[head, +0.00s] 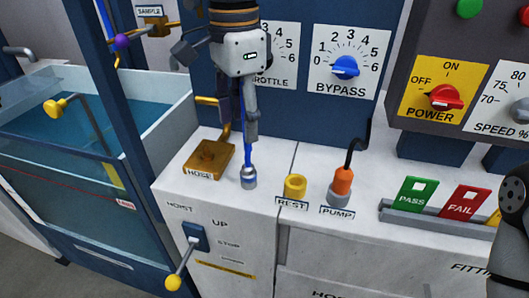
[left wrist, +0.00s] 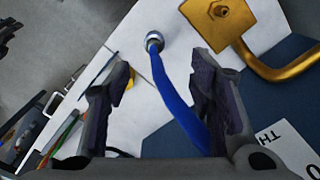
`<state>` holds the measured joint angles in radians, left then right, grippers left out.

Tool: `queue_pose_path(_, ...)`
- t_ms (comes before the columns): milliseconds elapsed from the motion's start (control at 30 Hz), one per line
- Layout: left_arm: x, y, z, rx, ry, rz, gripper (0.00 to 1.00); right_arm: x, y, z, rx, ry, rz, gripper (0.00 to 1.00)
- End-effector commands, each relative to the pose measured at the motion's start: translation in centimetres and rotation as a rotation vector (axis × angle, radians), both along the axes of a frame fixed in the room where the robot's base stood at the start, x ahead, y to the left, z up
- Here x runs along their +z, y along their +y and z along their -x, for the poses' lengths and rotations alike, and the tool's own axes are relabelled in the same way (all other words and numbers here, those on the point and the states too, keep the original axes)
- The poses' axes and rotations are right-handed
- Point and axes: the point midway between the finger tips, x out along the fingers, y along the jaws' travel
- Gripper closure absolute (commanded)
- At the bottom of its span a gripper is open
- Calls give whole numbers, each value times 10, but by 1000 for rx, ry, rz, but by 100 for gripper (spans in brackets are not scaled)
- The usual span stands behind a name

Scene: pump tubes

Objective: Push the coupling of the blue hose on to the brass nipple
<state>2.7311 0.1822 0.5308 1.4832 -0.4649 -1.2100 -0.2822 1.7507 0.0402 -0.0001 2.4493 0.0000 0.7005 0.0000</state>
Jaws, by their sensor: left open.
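The blue hose (head: 248,150) hangs down to its silver coupling (head: 249,177), which is at the white counter top, right of the brass block (head: 208,158) labelled HOSE. The coupling (left wrist: 154,40) and hose (left wrist: 178,101) also show in the left wrist view, apart from the brass block (left wrist: 222,18). A small round brass end shows on that block; it looks like the nipple. My left gripper (head: 240,128) points down above the coupling. It is open, and the hose runs between its spread fingers in the left wrist view.
A yellow REST ring (head: 295,187) and an orange PUMP plug (head: 342,182) with a black cable stand to the right. A brass pipe (left wrist: 275,70) leaves the block. A water tank (head: 60,120) is at left. PASS and FAIL signs (head: 415,194) stand farther right.

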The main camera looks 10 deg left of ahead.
Motion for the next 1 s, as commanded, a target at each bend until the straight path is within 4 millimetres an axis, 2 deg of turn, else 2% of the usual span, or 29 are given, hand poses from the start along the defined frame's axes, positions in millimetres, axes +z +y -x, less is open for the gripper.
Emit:
queue_pose_path(200,-48,0,1,-1,11,-2,51,-2,0,4,0,14,-1,60)
queue_pose_path(367,-69,-1,0,0,8,-2,51,-3,0,5,0,17,-1,60)
queue_pose_path(600,-112,-10,-4,0,10,-2,51,-7,0,8,0,29,0,60)
queue_pose_path(700,-119,-10,-5,0,5,-1,51,-7,0,8,0,29,0,60)
queue_pose_path(867,-119,-10,-5,0,3,-2,51,-7,0,8,0,27,0,60)
queue_pose_path(900,-119,-10,-5,0,3,-2,53,-7,0,8,0,27,0,60)
queue_pose_path(1000,-119,-10,-5,0,3,-2,76,-7,0,8,0,27,0,60)
